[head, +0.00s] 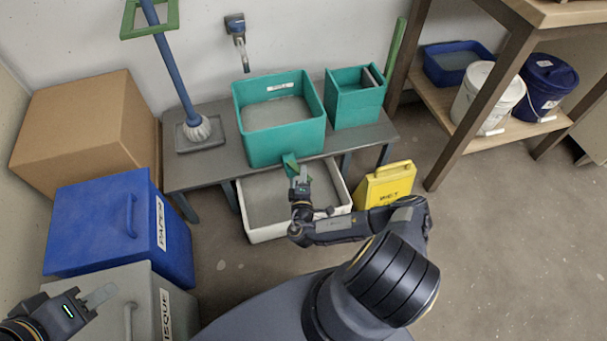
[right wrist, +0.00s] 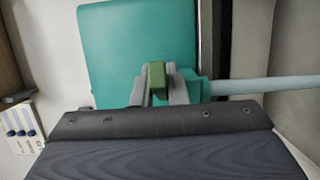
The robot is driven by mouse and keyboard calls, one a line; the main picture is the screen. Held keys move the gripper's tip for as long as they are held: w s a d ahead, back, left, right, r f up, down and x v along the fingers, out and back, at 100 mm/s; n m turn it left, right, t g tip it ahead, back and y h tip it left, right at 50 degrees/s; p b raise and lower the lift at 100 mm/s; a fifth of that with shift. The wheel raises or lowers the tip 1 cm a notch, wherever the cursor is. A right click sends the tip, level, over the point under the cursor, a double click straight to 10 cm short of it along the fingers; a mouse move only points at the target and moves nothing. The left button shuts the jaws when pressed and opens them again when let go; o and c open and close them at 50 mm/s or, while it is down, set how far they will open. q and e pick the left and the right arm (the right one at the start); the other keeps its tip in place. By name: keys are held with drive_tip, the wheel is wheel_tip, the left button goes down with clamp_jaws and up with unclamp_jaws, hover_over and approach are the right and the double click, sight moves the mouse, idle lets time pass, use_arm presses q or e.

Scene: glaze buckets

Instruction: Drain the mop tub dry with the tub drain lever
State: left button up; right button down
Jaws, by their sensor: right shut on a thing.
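The teal mop tub (head: 283,144) stands on the grey bench with a grey surface inside; I cannot tell its depth or whether it is liquid. The green drain lever (head: 290,160) sits low on the tub's front. My right gripper (head: 299,178) is at the lever and shut on it. In the right wrist view the lever's green end (right wrist: 157,77) shows between the fingers, in front of the tub's teal wall (right wrist: 140,40). My left gripper (head: 95,299) is empty above the grey bin at lower left; its finger gap is unclear.
A white basin (head: 264,235) with a grey inside stands under the bench (head: 215,172). A yellow wet-floor sign (head: 385,186) is right of it. A smaller teal box (head: 354,104) and a mop (head: 178,75) flank the tub. Blue (head: 80,225) and grey bins (head: 95,290) stand left.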

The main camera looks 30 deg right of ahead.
drive_tip(key=c, duration=1.4)
unclamp_jaws()
drive_tip(key=shift+c, duration=0.2)
drive_tip(key=shift+s, duration=0.1)
drive_tip(key=v, duration=0.7)
drive_tip(key=shift+s+a+p, duration=0.25)
drive_tip(key=shift+p, duration=0.2)
